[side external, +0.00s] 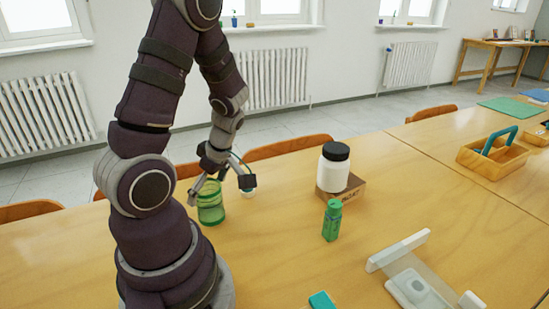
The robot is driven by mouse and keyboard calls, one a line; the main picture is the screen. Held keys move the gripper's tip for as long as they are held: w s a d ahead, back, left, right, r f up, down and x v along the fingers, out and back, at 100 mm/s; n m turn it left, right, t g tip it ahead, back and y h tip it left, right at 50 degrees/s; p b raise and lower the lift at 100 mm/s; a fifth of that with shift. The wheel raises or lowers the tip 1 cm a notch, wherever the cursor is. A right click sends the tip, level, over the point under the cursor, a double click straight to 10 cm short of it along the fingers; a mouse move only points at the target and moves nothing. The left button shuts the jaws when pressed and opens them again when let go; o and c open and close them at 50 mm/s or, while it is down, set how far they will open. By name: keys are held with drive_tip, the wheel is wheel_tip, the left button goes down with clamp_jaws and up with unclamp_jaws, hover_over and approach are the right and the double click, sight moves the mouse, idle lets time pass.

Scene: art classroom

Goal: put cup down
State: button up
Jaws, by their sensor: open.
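A green see-through cup (211,208) stands upright on the wooden table, beside my arm. My gripper (221,188) is just above and around the cup's upper part, with its fingers spread wide. One finger is at the cup's left side, and the dark tip of the other is to the right, apart from the cup. Whether the left finger touches the cup I cannot tell. A small white item (249,193) shows under the right fingertip, partly hidden by it.
A white jar with a black lid (334,172) stands on a small cardboard box (352,190). A green bottle (332,220) stands in front. The table between cup and bottle is clear.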

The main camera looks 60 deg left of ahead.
drive_tip(key=v, duration=1)
drive_tip(key=w+d+r+m+t+h, duration=0.2)
drive_tip(key=d+m, duration=0.5)
drive_tip(key=m, duration=0.5)
drive_tip(key=w+d+r+m+t+h, duration=0.1)
drive_tip(key=d+r+m+t, duration=0.3)
drive_tip(key=m, duration=0.9)
drive_tip(key=w+d+t, duration=0.1)
drive_tip(key=d+t, duration=0.1)
drive_tip(key=d, duration=0.1)
drive_tip(key=shift+w+d+h, duration=0.25)
drive_tip(key=shift+d+h, duration=0.05)
drive_tip(key=shift+h, duration=0.1)
drive_tip(key=shift+r, duration=0.1)
